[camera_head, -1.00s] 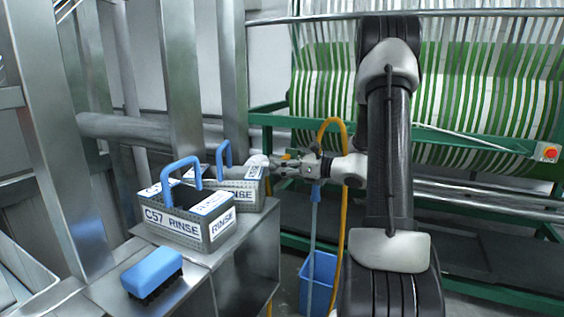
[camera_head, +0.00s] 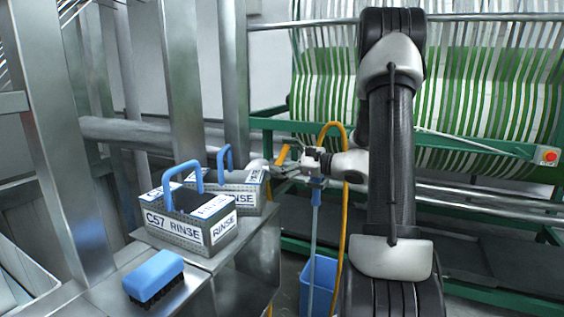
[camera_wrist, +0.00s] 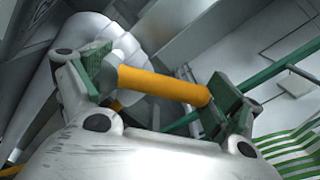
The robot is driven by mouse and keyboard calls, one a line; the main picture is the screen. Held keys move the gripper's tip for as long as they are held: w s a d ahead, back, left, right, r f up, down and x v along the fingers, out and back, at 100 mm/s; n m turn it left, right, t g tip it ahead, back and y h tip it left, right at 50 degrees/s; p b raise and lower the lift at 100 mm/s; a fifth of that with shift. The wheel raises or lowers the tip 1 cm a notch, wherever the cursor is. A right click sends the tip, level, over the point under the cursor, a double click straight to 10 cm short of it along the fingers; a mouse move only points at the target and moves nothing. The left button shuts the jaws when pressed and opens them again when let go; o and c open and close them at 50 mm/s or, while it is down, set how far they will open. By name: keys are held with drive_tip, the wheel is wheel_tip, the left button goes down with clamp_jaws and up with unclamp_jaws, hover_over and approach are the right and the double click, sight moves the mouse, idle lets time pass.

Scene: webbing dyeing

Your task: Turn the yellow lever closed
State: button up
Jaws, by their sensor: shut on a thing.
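The yellow lever (camera_wrist: 165,86) lies crosswise between the green-padded fingers of my gripper (camera_wrist: 158,90) in the wrist view, and the fingers are shut on it. In the head view the lever (camera_head: 283,154) shows as a small yellow piece tilted upward at the left of my gripper (camera_head: 287,167). A pale pipe or valve body (camera_wrist: 82,42) shows behind the left finger in the wrist view. The joint between lever and valve is partly hidden by my gripper.
Two perforated rinse boxes with blue handles, a front one (camera_head: 188,228) and a rear one (camera_head: 240,190), stand on a metal bench left of my gripper. A blue brush (camera_head: 153,276) lies in front. A yellow hose (camera_head: 346,230) and a blue bucket (camera_head: 319,280) are below.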

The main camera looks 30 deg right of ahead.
sight(276, 164)
drive_tip(key=n, duration=0.2)
drive_tip(key=a+r+n, duration=0.1)
drive_tip(key=s+r+n, duration=0.1)
drive_tip(key=n, duration=0.1)
drive_tip(key=shift+s+a+n, duration=0.1)
drive_tip(key=shift+a+n, duration=0.2)
drive_tip(key=n, duration=0.1)
drive_tip(key=a+n, duration=0.1)
drive_tip(key=n, duration=0.1)
drive_tip(key=shift+s+a+r, duration=0.1)
drive_tip(key=shift+s+r, duration=0.05)
drive_tip(key=shift+s, duration=0.25)
drive_tip(key=shift+s+a+n, duration=0.2)
drive_tip(key=shift+a+n, duration=0.05)
drive_tip(key=shift+n, duration=0.45)
drive_tip(key=shift+s+a+n, duration=0.2)
drive_tip(key=shift+a+n, duration=0.05)
drive_tip(key=shift+n, duration=0.45)
drive_tip(key=o, duration=1.1)
drive_tip(key=shift+a, duration=0.1)
drive_tip(key=shift+o, duration=0.2)
drive_tip(key=v, duration=1.2)
